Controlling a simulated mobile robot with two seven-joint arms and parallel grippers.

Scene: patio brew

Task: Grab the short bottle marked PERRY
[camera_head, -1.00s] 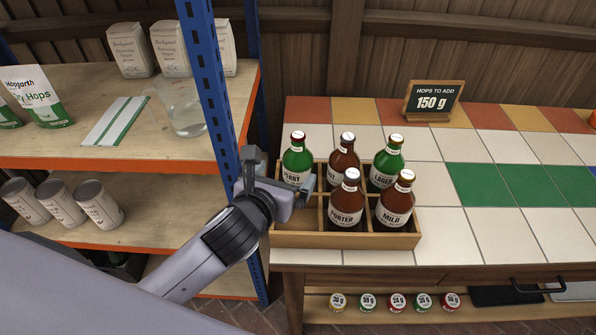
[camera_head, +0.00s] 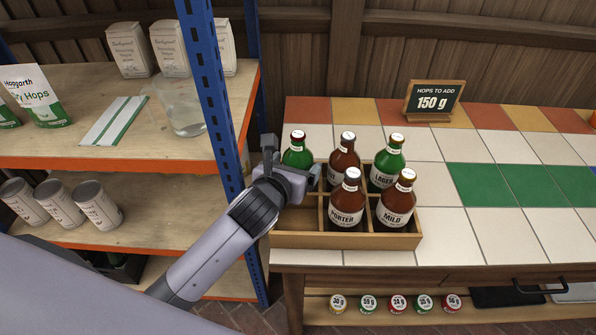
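The short green bottle marked PERRY (camera_head: 297,153) stands upright in the back left compartment of a wooden crate (camera_head: 300,240). Its label read PERRY earlier and is now hidden behind my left gripper (camera_head: 292,163). The gripper is open, with one finger to the left of the bottle and the other to its right, in front of its body. I cannot tell whether either finger touches the glass. My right gripper is not in view.
The crate also holds a brown bottle (camera_head: 344,157), a green LAGER bottle (camera_head: 387,163), a brown PORTER bottle (camera_head: 347,204) and a brown MILD bottle (camera_head: 395,203). A blue shelf post (camera_head: 212,85) stands close left. Tiled counter (camera_head: 490,235) right of the crate is clear.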

